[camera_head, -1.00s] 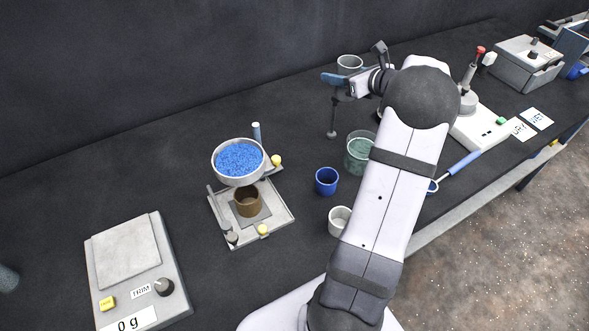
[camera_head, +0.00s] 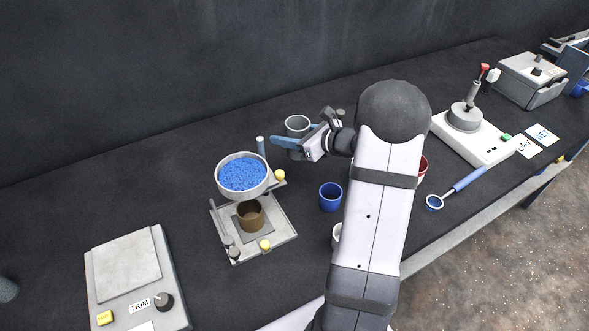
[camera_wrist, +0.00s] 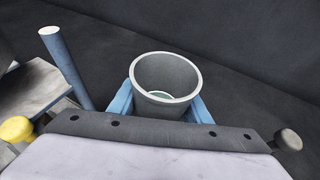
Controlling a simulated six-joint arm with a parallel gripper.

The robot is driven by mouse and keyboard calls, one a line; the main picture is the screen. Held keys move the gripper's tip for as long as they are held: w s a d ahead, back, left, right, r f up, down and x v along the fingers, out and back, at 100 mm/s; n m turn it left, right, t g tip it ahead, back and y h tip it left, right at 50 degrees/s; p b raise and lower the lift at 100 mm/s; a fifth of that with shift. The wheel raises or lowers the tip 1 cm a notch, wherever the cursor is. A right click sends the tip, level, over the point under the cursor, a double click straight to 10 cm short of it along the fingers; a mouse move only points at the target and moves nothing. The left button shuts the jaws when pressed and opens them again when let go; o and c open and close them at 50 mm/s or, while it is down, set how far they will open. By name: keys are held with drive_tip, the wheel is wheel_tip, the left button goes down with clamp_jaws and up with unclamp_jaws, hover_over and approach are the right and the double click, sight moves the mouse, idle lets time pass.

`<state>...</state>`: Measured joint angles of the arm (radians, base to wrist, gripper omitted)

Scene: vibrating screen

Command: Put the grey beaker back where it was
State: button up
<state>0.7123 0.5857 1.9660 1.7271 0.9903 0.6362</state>
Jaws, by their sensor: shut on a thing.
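The grey beaker (camera_head: 297,124) is upright, in my gripper, behind and to the right of the sieve bowl. In the wrist view the beaker (camera_wrist: 166,78) stands between the two blue fingers of my gripper (camera_wrist: 165,102), which are shut on its sides. Its inside shows no fill, only a pale greenish ring low down. In the head view my gripper (camera_head: 287,142) reaches left from the arm, with one blue finger in front of the beaker. I cannot tell whether the beaker's base touches the table.
A bowl of blue granules (camera_head: 242,175) sits above a brown cup (camera_head: 250,216) on a stand, with a blue-grey post (camera_wrist: 66,68) near my gripper. A blue cup (camera_head: 331,195) stands in front. A scale (camera_head: 128,262) is at left. Dark table behind the stand is clear.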

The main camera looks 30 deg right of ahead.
drive_tip(key=shift+f+p, duration=0.45)
drive_tip(key=shift+f, duration=2.2)
drive_tip(key=shift+f, duration=0.15)
drive_tip(key=shift+f+p, duration=0.5)
drive_tip(key=shift+f, duration=1.45)
drive_tip(key=shift+f, duration=0.15)
drive_tip(key=o, duration=1.2)
drive_tip(key=shift+o, duration=0.2)
